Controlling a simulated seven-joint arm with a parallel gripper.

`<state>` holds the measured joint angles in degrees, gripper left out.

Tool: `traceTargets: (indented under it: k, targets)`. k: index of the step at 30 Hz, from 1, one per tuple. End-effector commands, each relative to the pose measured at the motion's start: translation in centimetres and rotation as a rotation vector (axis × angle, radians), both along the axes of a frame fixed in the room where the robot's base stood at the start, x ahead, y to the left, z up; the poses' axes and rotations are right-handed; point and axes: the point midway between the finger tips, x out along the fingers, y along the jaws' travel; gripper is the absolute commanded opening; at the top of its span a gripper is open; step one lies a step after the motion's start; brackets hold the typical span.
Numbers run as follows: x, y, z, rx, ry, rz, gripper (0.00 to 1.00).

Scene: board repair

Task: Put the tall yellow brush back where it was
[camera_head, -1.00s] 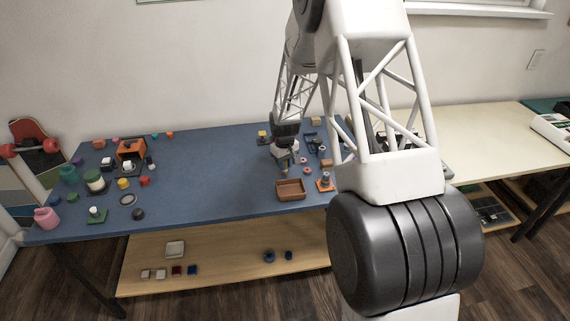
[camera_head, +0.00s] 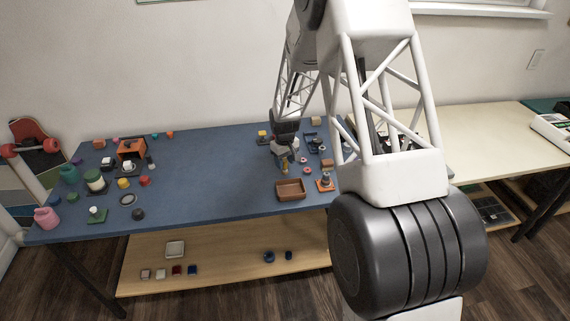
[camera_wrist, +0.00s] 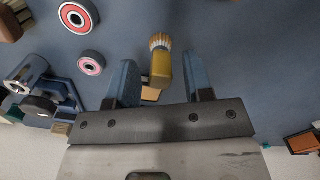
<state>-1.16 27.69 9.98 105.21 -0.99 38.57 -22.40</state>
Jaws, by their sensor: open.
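The tall yellow brush (camera_wrist: 160,62) shows in the wrist view between the two blue fingers of my gripper (camera_wrist: 158,78). It has a yellow body and a pale bristled end that points away from the palm. Blue mat shows on both sides of it, so the fingers stand apart from it. In the head view my gripper (camera_head: 283,160) is low over the blue table, behind the brown tray, and the yellow brush (camera_head: 284,168) is a small patch beneath it. The brush's lower part is hard to make out.
A brown tray (camera_head: 290,197) and an orange-based part (camera_head: 325,184) stand in front of the gripper. Bearing rings (camera_wrist: 78,17) and a grey metal holder (camera_wrist: 27,74) lie to the left in the wrist view. The table's middle (camera_head: 215,165) is clear.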

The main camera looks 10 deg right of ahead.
Motion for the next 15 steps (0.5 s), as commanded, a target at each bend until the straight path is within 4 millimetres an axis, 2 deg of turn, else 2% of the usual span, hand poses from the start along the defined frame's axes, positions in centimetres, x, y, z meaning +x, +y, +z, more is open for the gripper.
traceTargets:
  k: [15]
  targets:
    - [0.2, 0.1, 7.5, 0.0, -0.002, 0.0, 0.47]
